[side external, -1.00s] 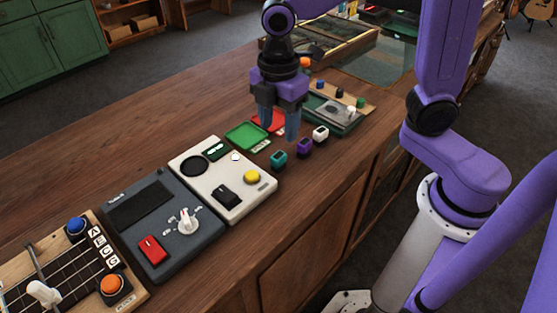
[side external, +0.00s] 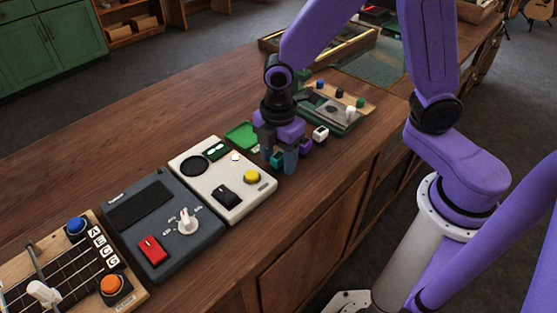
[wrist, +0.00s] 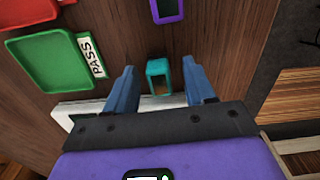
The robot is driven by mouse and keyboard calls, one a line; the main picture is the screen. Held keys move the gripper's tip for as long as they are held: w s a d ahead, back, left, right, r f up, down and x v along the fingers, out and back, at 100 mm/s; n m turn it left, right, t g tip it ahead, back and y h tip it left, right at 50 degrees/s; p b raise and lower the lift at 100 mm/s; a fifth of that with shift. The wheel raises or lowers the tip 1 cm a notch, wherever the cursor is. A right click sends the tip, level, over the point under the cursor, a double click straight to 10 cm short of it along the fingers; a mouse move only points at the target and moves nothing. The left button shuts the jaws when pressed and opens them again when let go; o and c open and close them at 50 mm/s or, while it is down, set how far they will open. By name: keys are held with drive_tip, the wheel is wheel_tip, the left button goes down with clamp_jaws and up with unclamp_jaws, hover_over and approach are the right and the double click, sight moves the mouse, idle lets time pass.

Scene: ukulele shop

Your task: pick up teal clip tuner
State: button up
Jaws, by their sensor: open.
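The teal clip tuner (wrist: 159,74) stands on the wooden counter, a small teal block with a hollow frame seen from above in the wrist view. My gripper (wrist: 163,84) is open, with one blue finger on each side of the tuner and a visible gap to both. In the side external view my gripper (side external: 278,160) is low over the counter around the teal clip tuner (side external: 277,158), which shows only partly between the fingers. I cannot tell whether the fingertips reach down to its height.
A purple tuner (wrist: 167,9) and a white tuner (side external: 320,133) stand close by. A green tray (wrist: 53,60) labelled PASS lies beside them, with a red tray (wrist: 27,14) next to it. A pale panel (side external: 232,207) with a yellow button lies to the left.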

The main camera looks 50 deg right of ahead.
clamp_jaws()
drive_tip(key=shift+r, duration=0.15)
drive_tip(key=shift+r, duration=0.65)
drive_tip(key=s+d+r, duration=0.5)
drive_tip(key=s+r, duration=0.6)
drive_tip(key=s, duration=0.1)
drive_tip(key=shift+s+d+r, duration=0.25)
drive_tip(key=shift+s+d, duration=0.1)
drive_tip(key=shift+d, duration=0.05)
